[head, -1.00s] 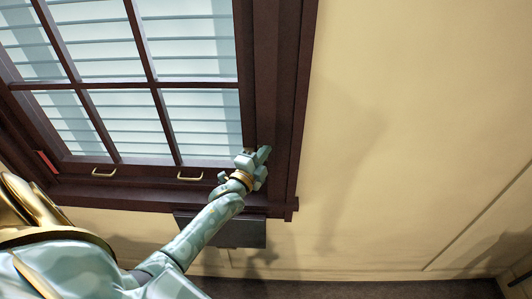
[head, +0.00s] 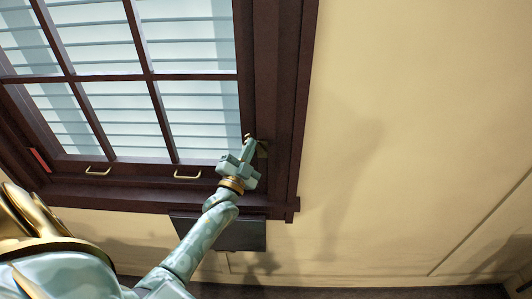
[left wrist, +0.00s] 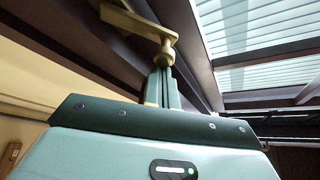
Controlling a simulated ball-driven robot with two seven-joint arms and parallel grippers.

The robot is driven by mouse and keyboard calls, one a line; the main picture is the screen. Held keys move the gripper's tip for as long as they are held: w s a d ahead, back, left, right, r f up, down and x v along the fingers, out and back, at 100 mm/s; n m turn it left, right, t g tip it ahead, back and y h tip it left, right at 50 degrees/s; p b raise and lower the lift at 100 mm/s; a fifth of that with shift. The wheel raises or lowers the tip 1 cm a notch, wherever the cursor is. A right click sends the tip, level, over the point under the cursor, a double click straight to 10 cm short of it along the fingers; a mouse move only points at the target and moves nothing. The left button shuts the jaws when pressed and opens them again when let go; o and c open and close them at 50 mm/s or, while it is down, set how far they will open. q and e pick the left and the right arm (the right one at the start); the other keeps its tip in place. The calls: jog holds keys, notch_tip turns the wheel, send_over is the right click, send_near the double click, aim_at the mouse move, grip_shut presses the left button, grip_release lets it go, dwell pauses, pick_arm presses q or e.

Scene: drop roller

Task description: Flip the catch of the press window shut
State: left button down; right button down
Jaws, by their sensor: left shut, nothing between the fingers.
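The press window's dark wood frame (head: 269,90) fills the upper left of the head view. A brass catch (left wrist: 140,22) shows at the top of the left wrist view, a flat arm ending in a rounded knob. In the head view a small part of the catch (head: 262,148) shows at the lower right of the frame, partly hidden by my gripper. My left gripper (head: 248,146) is shut and empty, with its fingertips at the catch. In the left wrist view its fingers (left wrist: 163,82) end right at the knob; I cannot tell whether they touch. My right gripper is not in view.
Two brass pulls, one (head: 98,171) left and one (head: 187,176) right, sit on the sash's bottom rail. A red piece (head: 40,160) is on the left jamb. A dark box (head: 235,234) is below the sill. The cream wall (head: 420,120) to the right is bare.

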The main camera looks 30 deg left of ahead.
pick_arm(q)
jog(key=s+a+f+n+g+y+b, duration=0.2)
jog(key=f+n+y+b, duration=0.3)
jog(key=n+y, duration=0.4)
jog(key=shift+a+n+g+y+b, duration=0.35)
jog(key=shift+a+n, duration=0.25)
jog(key=shift+n, duration=3.3)
jog(key=shift+f, duration=0.1)
